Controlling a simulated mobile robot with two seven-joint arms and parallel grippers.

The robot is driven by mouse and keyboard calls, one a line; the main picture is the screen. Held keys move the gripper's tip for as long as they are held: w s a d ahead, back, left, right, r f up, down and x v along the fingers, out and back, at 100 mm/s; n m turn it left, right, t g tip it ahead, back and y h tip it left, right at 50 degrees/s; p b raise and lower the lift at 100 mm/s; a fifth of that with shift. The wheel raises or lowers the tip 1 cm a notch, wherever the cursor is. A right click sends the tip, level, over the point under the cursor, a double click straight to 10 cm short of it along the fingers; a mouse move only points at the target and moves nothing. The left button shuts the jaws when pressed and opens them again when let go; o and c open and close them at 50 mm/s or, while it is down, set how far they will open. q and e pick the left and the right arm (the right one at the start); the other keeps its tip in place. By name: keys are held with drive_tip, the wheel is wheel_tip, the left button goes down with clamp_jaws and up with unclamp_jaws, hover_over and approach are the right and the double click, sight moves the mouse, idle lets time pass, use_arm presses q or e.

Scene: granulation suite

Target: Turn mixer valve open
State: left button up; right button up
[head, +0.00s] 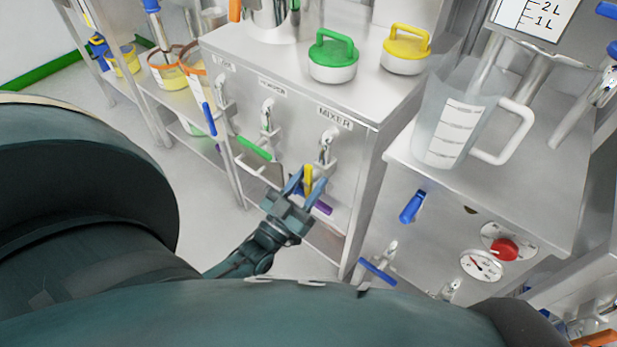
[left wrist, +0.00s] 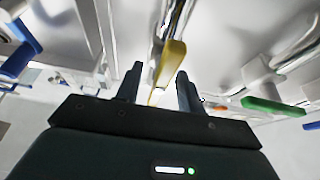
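The mixer valve (head: 326,148) sits under the MIXER label on the front of a steel cabinet. Its yellow handle (head: 308,177) points downward. My left gripper (head: 306,182) is at this handle, its two blue-grey fingers apart. In the left wrist view, the yellow handle (left wrist: 172,62) reaches down between the open fingertips (left wrist: 157,80), with space visible beside it; the fingers do not look closed on it. My right gripper is in neither view.
A valve with a green handle (head: 253,148) and one with a blue handle (head: 208,118) are left of the mixer valve. A purple handle (head: 322,207) lies just below my gripper. A measuring jug (head: 440,148) stands on the steel unit (head: 545,200) at right.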

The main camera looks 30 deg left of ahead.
use_arm(q)
drive_tip(key=d+v, duration=0.1)
drive_tip(key=v, duration=1.2)
drive_tip(key=shift+a, duration=0.5)
drive_tip(key=shift+f, duration=0.1)
